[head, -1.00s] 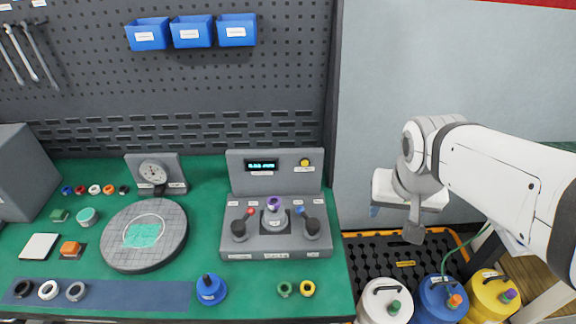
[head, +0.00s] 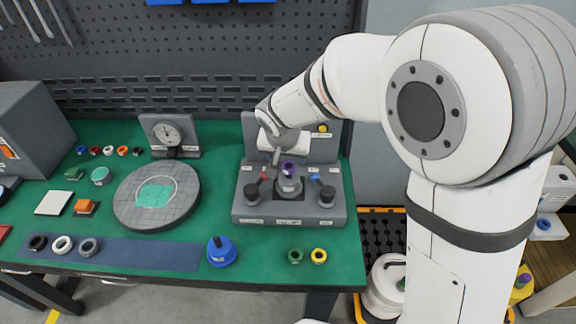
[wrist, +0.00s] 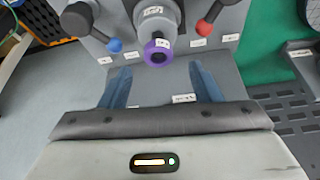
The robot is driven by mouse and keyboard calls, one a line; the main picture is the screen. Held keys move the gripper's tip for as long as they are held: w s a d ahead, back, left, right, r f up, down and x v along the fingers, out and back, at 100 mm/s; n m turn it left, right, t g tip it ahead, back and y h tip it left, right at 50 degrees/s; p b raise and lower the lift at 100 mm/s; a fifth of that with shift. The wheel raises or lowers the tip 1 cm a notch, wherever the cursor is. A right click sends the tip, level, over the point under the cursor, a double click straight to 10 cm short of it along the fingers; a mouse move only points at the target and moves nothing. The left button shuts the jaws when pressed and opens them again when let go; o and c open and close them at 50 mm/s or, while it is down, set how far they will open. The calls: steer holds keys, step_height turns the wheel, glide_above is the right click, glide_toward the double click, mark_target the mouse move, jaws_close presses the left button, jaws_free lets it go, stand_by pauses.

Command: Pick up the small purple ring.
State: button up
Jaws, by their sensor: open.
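The small purple ring (head: 288,168) sits on top of the grey central post (head: 289,186) of the test unit. In the wrist view the purple ring (wrist: 157,53) shows just beyond the fingertips, roughly centred between them, with a dark hole in its middle. My gripper (head: 276,156) is beside and slightly above the ring in the head view, partly hidden by my arm. In the wrist view my gripper (wrist: 160,70) has its two blue fingers wide apart with nothing between them. I cannot tell the exact gap to the ring.
The test unit (head: 290,216) has a red-tipped lever (head: 263,176) and a blue-tipped lever (head: 315,177) flanking the post, close to the gripper. Its upright display panel stands behind. A blue knobbed piece (head: 221,254), a green ring (head: 295,256) and a yellow ring (head: 319,256) stand in front.

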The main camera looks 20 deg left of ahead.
mark_target(289, 167)
steer(key=x, duration=0.4)
steer(key=shift+d, duration=0.1)
steer(key=shift+s, duration=0.1)
steer(key=shift+c, duration=0.4)
steer(key=c, duration=1)
step_height(289, 167, up, 10)
steer(key=shift+c, duration=0.2)
step_height(289, 167, down, 9)
steer(key=b, duration=0.8)
steer(key=shift+r, duration=0.15)
